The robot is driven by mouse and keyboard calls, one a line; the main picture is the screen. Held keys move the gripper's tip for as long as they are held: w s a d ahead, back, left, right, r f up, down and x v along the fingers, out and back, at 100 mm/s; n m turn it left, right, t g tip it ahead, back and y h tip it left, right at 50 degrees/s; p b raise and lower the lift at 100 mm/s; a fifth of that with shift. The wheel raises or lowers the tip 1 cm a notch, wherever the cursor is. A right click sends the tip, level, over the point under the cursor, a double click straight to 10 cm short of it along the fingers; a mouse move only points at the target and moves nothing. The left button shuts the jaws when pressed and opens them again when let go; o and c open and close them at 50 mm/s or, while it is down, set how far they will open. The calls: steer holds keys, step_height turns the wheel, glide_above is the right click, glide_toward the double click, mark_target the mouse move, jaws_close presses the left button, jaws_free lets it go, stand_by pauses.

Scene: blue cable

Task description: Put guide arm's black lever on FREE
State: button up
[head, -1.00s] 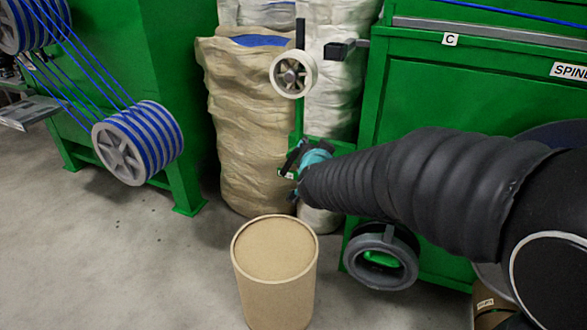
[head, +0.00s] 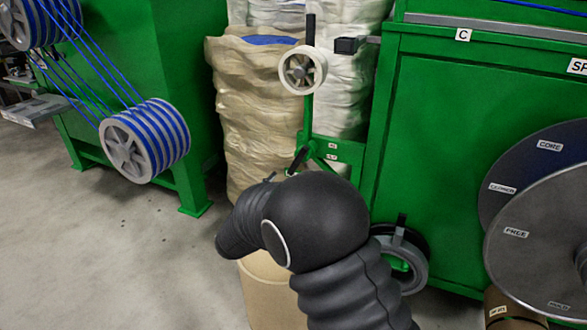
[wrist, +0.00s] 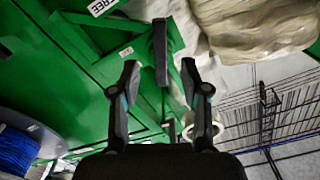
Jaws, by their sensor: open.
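The guide arm is a green post (head: 308,115) with a pale spoked pulley (head: 303,70), by the green cabinet in the head view. Its black lever (head: 298,159) shows just above my arm, beside small white labels (head: 332,146). In the wrist view the black lever (wrist: 160,52) points down the picture, its end between the fingertips of my gripper (wrist: 160,82). The gripper is open, a finger on each side. A FREE label (wrist: 104,5) is at the top, left of the lever.
A tan drum (head: 262,275) stands partly behind my arm. Wrapped sacks (head: 255,110) stand behind the post. The green cabinet (head: 450,130) and large discs (head: 545,240) bound the right. A reel of blue cable (head: 146,140) is at left, with open floor below.

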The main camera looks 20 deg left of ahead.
mark_target(292, 169)
steer(key=w, duration=1)
steer(key=shift+d, duration=0.4)
steer(key=shift+s, duration=0.1)
jaws_close()
